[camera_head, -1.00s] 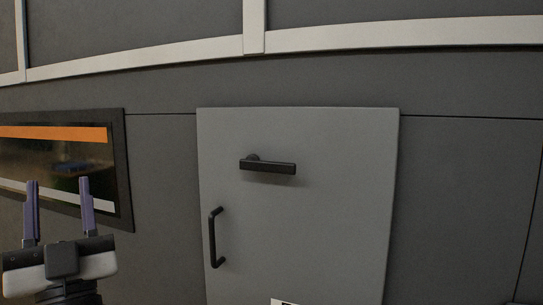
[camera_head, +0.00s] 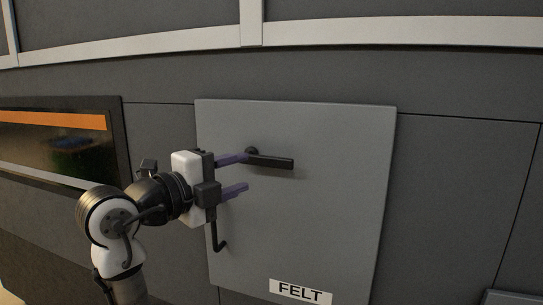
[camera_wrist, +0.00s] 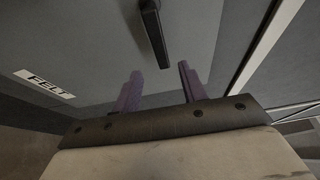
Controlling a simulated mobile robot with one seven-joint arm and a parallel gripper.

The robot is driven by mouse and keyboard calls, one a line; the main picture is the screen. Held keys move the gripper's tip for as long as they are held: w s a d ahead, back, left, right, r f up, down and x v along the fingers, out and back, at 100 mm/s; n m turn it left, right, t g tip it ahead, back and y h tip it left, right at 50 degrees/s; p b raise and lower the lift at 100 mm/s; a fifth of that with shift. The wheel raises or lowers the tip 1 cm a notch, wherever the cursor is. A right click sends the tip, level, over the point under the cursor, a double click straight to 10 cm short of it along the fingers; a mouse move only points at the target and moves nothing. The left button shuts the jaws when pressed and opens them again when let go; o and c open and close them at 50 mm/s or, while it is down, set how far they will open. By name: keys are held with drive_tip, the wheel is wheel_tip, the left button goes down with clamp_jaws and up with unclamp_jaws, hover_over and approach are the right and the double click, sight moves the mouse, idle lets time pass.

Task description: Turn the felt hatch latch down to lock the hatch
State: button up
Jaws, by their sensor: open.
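The felt hatch (camera_head: 330,220) is a grey panel with a FELT label (camera_head: 300,291) near its bottom edge. Its latch (camera_head: 270,159) is a black lever near the top, lying roughly horizontal with its free end to the right. My gripper (camera_head: 240,174) is open and empty at the left of the latch, its upper purple finger close to the latch pivot; I cannot tell if they touch. In the wrist view the latch (camera_wrist: 153,30) lies ahead of my two purple fingers (camera_wrist: 158,88), its end near the gap between them. The label also shows there (camera_wrist: 44,84).
A black pull handle (camera_head: 217,237) on the hatch's left side is partly hidden behind my gripper. A dark window with an orange strip (camera_head: 55,120) is at the left. A pale rail (camera_head: 390,33) crosses the wall above. The hatch's right side is clear.

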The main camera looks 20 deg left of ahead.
sight(269, 163)
drive_tip(key=p+x, duration=0.2)
drive_tip(key=x, duration=0.6)
drive_tip(key=shift+w+d+r+p, duration=0.1)
drive_tip(key=shift+w+r+p, duration=0.1)
drive_tip(key=shift+p, duration=0.2)
drive_tip(key=shift+w+d+f, duration=0.1)
drive_tip(key=shift+w+d, duration=0.25)
drive_tip(key=shift+w, duration=0.25)
drive_tip(key=shift+c, duration=0.3)
clamp_jaws()
